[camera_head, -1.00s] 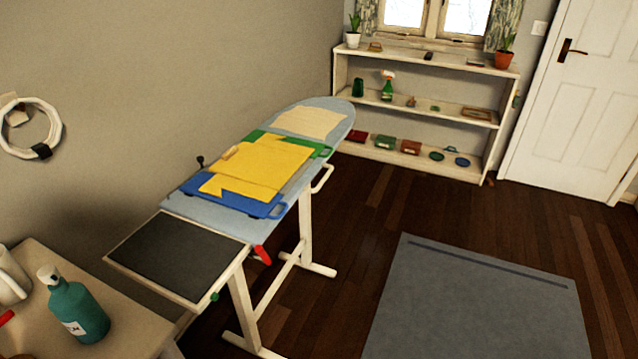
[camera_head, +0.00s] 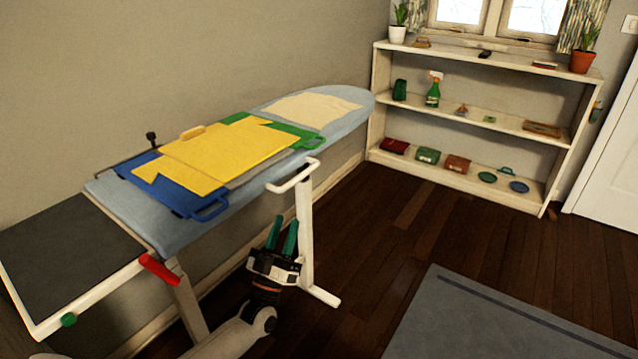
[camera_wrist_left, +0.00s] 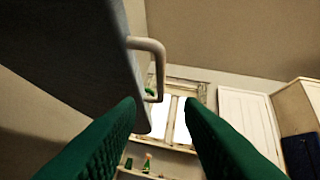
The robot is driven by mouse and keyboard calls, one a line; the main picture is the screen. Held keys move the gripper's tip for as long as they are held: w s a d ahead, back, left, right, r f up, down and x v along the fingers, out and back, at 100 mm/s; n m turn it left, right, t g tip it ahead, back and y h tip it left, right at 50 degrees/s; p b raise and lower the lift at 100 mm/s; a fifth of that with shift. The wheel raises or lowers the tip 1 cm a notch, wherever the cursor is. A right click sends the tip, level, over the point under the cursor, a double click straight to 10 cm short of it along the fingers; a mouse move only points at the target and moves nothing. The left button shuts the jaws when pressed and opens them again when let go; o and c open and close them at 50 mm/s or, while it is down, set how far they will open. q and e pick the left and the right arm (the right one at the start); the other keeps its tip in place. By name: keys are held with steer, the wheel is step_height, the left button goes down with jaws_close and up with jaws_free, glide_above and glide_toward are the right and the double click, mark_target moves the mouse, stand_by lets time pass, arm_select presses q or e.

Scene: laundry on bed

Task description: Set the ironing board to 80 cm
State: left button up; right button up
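The ironing board (camera_head: 120,212) is light blue and stands along the wall, with folded yellow, green and blue pieces on top. A red lever (camera_head: 159,269) sticks out under its near end. A white U-shaped handle (camera_head: 294,176) projects from its right side, and this handle also shows in the left wrist view (camera_wrist_left: 153,58). My left gripper (camera_head: 282,233) is below the handle, pointing up, apart from it. Its green fingers are spread and empty, and they also show in the left wrist view (camera_wrist_left: 162,110). My right gripper is not in view.
A dark panel (camera_head: 65,254) in a white frame with a green knob adjoins the board's near end. A white shelf (camera_head: 385,115) with bottles and small items stands at the back. A grey mat (camera_head: 480,320) lies at right; the wooden floor between is clear.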

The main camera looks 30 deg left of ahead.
mark_target(298, 181)
arm_select(q)
steer(key=shift+y, duration=0.3)
steer(key=x, duration=1.2)
steer(key=shift+s+r, duration=0.15)
steer(key=shift+r, duration=0.1)
jaws_close()
